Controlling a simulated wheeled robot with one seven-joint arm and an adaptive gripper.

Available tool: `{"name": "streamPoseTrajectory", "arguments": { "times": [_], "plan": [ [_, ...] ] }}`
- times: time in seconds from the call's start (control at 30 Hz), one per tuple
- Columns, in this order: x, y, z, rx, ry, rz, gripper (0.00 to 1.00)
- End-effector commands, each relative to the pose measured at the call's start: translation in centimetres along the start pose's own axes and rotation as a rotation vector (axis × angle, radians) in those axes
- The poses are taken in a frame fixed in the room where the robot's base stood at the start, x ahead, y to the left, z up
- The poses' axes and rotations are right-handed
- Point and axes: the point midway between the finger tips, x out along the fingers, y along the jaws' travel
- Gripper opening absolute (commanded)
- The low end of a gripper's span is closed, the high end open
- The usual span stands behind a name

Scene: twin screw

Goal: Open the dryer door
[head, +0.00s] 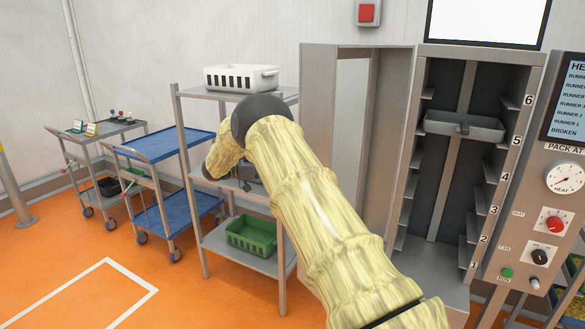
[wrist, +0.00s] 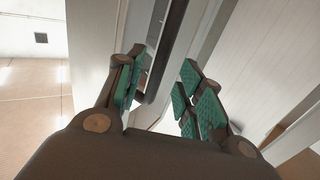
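The dryer (head: 440,150) is a tall grey cabinet with numbered slots on the right of the head view; its inside is exposed. The dryer door (head: 315,130), a grey panel with a tall pane, stands swung out at the cabinet's left. My arm covers its lower part. In the head view my gripper is mostly hidden behind my bent arm, left of the door. In the wrist view my gripper (wrist: 160,92) is open, its green-padded fingers apart with nothing clamped between them. A dark bar (wrist: 165,50) runs along a pale panel just beyond the fingers; I cannot tell whether they touch it.
A grey tray (head: 464,126) sits near slot 5. A shelf rack (head: 240,258) with a white basket (head: 241,78) and green crate (head: 252,235) stands close left of the door. A blue cart (head: 165,146) and another cart stand farther left. Orange floor at lower left is clear.

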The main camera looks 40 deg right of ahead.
Motion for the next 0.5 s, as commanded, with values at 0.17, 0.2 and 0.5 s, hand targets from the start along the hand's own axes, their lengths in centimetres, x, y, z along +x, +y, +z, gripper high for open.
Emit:
{"name": "streamPoseTrajectory", "arguments": {
  "times": [0.17,0.2,0.5],
  "plan": [
    [-3.3,0.0,0.1,0.001,-0.001,-0.002,0.37],
    [-3.9,0.0,0.1,0.001,0.0,-0.001,0.37],
    [-6.5,0.0,0.0,0.0,0.0,-0.001,0.37]
  ]
}}
